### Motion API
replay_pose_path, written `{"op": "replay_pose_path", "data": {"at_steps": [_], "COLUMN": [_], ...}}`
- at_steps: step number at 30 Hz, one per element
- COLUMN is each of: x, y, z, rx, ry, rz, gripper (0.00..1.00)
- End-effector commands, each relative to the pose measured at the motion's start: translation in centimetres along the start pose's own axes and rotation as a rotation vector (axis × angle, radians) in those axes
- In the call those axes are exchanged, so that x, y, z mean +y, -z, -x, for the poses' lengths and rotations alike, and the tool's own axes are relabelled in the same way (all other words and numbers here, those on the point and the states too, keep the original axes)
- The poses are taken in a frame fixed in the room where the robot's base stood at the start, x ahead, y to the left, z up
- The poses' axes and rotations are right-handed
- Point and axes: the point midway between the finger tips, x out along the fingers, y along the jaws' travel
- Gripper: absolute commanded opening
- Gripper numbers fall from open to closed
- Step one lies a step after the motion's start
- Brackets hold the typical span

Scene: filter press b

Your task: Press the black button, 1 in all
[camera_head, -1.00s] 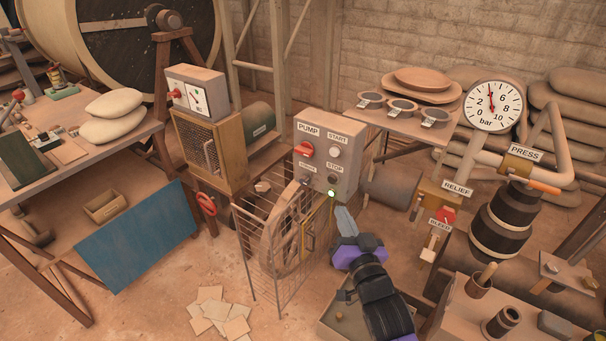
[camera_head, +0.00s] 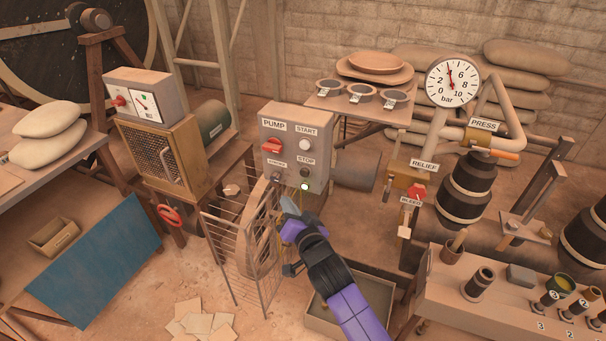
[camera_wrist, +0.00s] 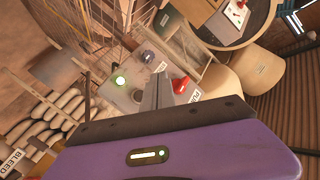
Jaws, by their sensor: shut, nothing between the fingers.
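The control panel (camera_head: 290,130) is a grey box with a red PUMP knob (camera_head: 272,146), a pale START button (camera_head: 305,145) and a small dark button (camera_head: 305,172) under the STOP label. My gripper (camera_head: 288,202) is shut and empty, in front of the panel's lower edge, below and left of the dark button. In the wrist view, the shut fingers (camera_wrist: 156,92) overlap the panel. The dark button (camera_wrist: 137,95) shows just left of them, near the lamp (camera_wrist: 120,82); START is hidden.
A dark knob (camera_head: 276,178) sits at the panel's lower left. A wire guard (camera_head: 240,245) around a wheel stands left of my gripper. A bench with a mesh-fronted box (camera_head: 165,155) is farther left. The RELIEF and BLEED valve (camera_head: 417,192) is to the right.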

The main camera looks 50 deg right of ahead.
Motion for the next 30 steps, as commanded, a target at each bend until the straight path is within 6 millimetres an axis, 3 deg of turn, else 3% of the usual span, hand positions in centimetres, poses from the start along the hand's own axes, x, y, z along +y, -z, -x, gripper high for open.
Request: {"op": "replay_pose_path", "data": {"at_steps": [8, 21, 30], "x": [0.8, 3.8, 4.4], "y": [1.6, 3.7, 4.4], "z": [-1.6, -5.2, -6.1], "rx": [-0.001, 0.001, 0.000], "ry": [0.000, -0.001, 0.000], "rz": [0.001, 0.000, 0.000], "gripper": [0.00, 0.00, 0.00]}}
